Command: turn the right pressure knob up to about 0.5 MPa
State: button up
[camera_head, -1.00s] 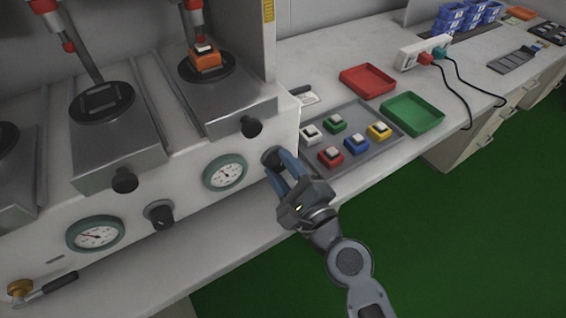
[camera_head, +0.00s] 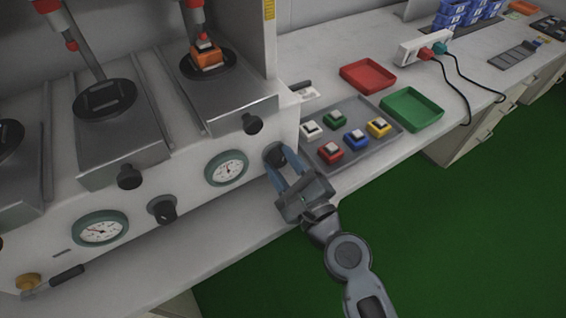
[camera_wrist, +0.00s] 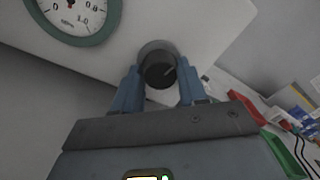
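The right pressure knob (camera_head: 274,154) is black and round, on the white front panel. My gripper (camera_head: 281,163) is at it, with one blue finger on each side. The wrist view shows the knob (camera_wrist: 158,71) between the fingertips of my gripper (camera_wrist: 159,70), with a pale mark toward its upper right. The finger edges meet the knob's outline; I cannot tell whether they press on it. The right gauge (camera_head: 227,168), teal-rimmed with a white face, is left of the knob. Its needle seems to point roughly upward, too small to read. The gauge (camera_wrist: 72,14) is cut off in the wrist view.
Another black knob (camera_head: 163,209) and gauge (camera_head: 101,229) are further left on the panel. A grey tray (camera_head: 377,154) of coloured blocks, a red tray (camera_head: 368,76) and a green tray (camera_head: 412,109) lie right of the machine. The green floor right of my arm is clear.

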jog(key=o, duration=0.4)
jog(key=shift+s, duration=0.1)
jog(key=b+v, duration=0.1)
jog(key=v, duration=0.5)
jog(key=shift+s+d+f, duration=0.15)
jog(key=shift+s+d, duration=0.05)
jog(key=shift+s, duration=0.15)
jog(key=shift+s+d+b, duration=0.25)
jog(key=shift+s+b, duration=0.05)
jog(key=shift+s, duration=0.05)
